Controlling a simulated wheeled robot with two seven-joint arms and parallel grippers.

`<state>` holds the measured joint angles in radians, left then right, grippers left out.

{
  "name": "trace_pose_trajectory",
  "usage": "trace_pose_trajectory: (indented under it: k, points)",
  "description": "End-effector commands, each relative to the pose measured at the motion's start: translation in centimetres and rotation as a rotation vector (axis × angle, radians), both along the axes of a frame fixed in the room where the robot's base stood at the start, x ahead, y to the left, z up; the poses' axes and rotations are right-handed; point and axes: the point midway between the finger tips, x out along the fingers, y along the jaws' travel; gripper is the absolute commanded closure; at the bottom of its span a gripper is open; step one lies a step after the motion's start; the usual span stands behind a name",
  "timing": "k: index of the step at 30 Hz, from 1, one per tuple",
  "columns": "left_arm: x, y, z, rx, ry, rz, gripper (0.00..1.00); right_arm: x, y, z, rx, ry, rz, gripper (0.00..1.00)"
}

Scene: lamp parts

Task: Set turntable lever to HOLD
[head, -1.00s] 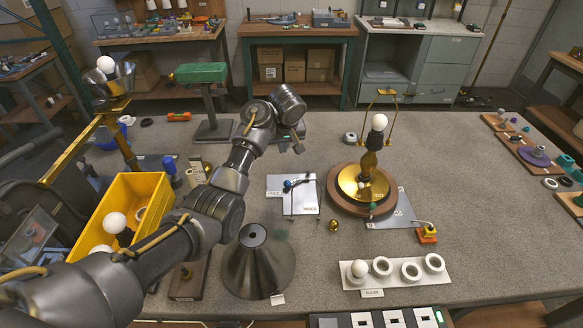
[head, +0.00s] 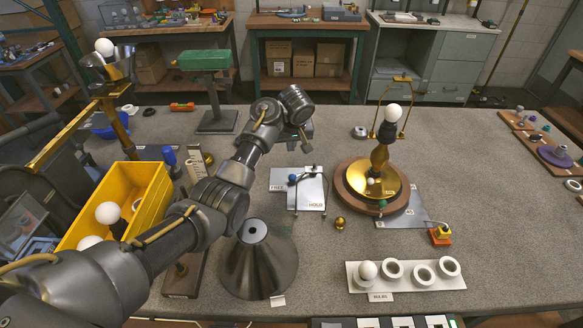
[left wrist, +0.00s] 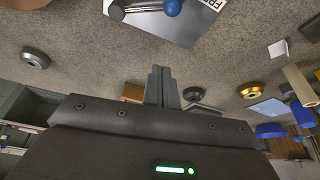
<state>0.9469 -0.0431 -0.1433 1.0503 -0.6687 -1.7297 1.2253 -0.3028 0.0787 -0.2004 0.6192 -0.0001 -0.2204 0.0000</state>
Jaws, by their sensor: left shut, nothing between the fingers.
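The turntable lever has a blue ball knob (head: 292,179) and sits on a pale plate (head: 312,187) marked FREE at its left and HOLD at its right. The knob is at the FREE side. It also shows in the left wrist view (left wrist: 172,7), beside the FREE lettering. The round wooden turntable (head: 345,196) carries a brass lamp (head: 380,158) with a white bulb. My left gripper (left wrist: 162,84) is shut and empty, its fingers apart from the lever. In the head view it is beyond the plate, largely hidden by its wrist. My right gripper is out of view.
A dark metal cone (head: 256,262) stands in front of the plate, and a small brass ball (head: 340,223) lies to its right. A white tray of rings (head: 408,286) lies at the front right. A yellow bin (head: 143,212) is at left, partly behind my arm.

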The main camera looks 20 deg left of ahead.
Motion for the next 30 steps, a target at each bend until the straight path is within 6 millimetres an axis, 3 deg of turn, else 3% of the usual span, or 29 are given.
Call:
trace_pose_trajectory:
  k: [6,14,21,30]
  points:
    - [1.2,0.8,-4.0,0.005,0.006,0.002,1.00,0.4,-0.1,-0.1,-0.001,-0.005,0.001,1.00]
    - [2.6,1.4,-8.0,0.003,0.002,0.002,1.00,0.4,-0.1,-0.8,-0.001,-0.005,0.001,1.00]
    - [0.2,0.3,-8.2,0.001,0.002,0.001,1.00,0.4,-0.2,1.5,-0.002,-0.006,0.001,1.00]
    - [-1.0,-0.3,-8.7,0.001,0.001,0.003,1.00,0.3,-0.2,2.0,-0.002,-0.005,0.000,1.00]
